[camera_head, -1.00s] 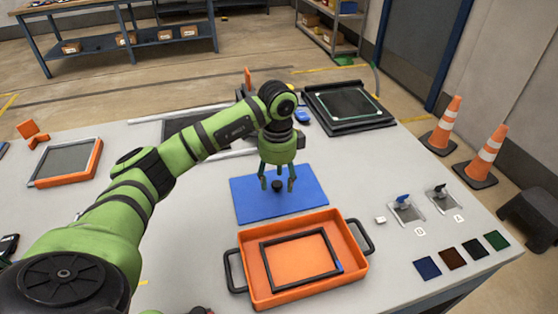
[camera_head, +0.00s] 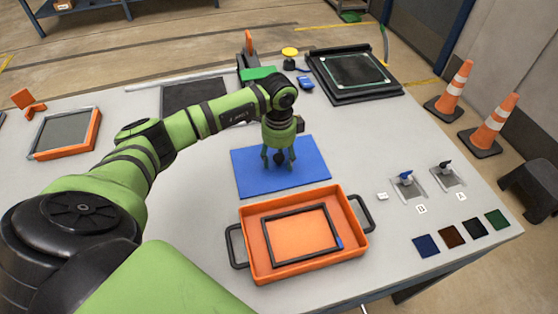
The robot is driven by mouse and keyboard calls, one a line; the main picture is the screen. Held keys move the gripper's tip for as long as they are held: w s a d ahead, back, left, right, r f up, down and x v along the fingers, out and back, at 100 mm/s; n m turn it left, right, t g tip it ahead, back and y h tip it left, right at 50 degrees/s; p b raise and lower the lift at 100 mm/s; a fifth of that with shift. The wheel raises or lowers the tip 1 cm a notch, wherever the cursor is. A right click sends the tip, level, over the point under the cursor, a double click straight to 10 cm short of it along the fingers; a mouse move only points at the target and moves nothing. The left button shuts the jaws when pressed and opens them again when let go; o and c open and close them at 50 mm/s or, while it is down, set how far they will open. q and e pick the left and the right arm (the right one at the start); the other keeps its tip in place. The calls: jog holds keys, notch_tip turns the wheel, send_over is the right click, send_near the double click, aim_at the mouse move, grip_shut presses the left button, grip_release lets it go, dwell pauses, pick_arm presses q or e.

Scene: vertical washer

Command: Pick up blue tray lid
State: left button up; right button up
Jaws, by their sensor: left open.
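The blue tray lid (camera_head: 309,177) lies flat on the grey table, just behind the orange tray. A dark knob (camera_head: 279,159) stands up near its middle. My left gripper (camera_head: 279,164) points straight down over the lid, with its fingers open on either side of the knob. Whether the fingers touch the knob cannot be told. My right gripper does not show.
The orange tray (camera_head: 248,222) with black handles and a black frame inside sits in front of the lid. Valves B (camera_head: 406,178) and A (camera_head: 446,168) and several colour swatches are at the right. A black framed panel (camera_head: 356,68) is at the back.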

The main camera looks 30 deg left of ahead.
pick_arm(q)
grip_shut()
jog(key=shift+r, duration=0.1)
